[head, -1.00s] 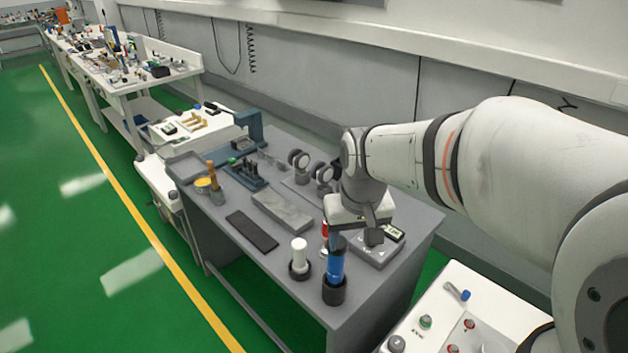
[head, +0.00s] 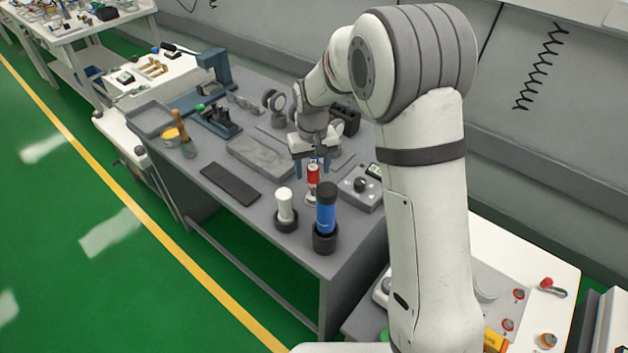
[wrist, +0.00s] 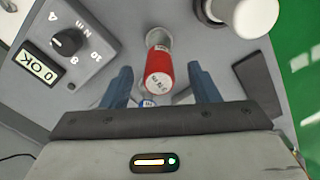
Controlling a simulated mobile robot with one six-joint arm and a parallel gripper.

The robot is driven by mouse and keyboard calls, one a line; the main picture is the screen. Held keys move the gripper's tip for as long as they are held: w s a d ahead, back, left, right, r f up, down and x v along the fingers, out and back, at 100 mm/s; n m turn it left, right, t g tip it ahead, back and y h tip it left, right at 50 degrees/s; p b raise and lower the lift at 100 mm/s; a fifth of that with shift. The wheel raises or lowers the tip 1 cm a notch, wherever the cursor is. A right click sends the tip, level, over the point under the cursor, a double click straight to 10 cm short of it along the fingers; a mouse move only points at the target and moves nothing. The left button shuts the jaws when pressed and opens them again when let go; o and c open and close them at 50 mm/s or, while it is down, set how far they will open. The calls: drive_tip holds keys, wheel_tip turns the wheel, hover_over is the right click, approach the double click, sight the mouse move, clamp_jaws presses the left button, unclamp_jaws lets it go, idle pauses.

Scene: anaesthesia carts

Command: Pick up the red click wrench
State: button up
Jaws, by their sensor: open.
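The red click wrench (head: 313,180) stands upright on the grey bench, behind the blue-gripped tool (head: 326,208) and the white-topped tool (head: 286,206) in the head view. In the wrist view its red handle (wrist: 160,72) points towards the camera, with small print on its end. My gripper (head: 312,168) is just behind and above the wrench in the head view, fingers pointing down. In the wrist view my two blue fingers (wrist: 160,88) are open, one on each side of the handle, with gaps visible. Whether the fingertips reach the handle's depth is unclear.
A torque tester with a dial and an "OK" display (wrist: 72,45) lies close by; it is right of the wrench in the head view (head: 360,188). A dark mat (head: 230,184) and a grey slab (head: 260,156) lie left. White carts adjoin the bench.

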sight(313, 179)
drive_tip(key=shift+f, duration=2.4)
drive_tip(key=shift+c, duration=0.4)
drive_tip(key=c, duration=1.1)
